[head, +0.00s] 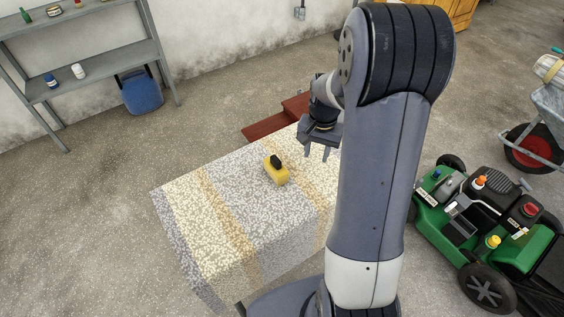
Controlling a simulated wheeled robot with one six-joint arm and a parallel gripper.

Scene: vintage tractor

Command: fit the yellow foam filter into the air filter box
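A small yellow block with a black piece on top (279,176), which looks like the foam filter, sits on the speckled, cloth-covered table (220,190). My gripper (316,152) is above and to the right of it, apart from it. Its two fingers point down, spread open with nothing between them. A green mower (515,251) with a black engine stands on the floor at right. A dark box-like recess (459,230) on its left side may be the air filter box; I cannot tell for sure.
My arm column blocks the view between table and mower. Red steps (262,128) stand behind the table. A wheelbarrow (550,115) is beyond the mower. A grey shelf (95,68) and blue can (142,92) stand by the back wall. Floor at left is clear.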

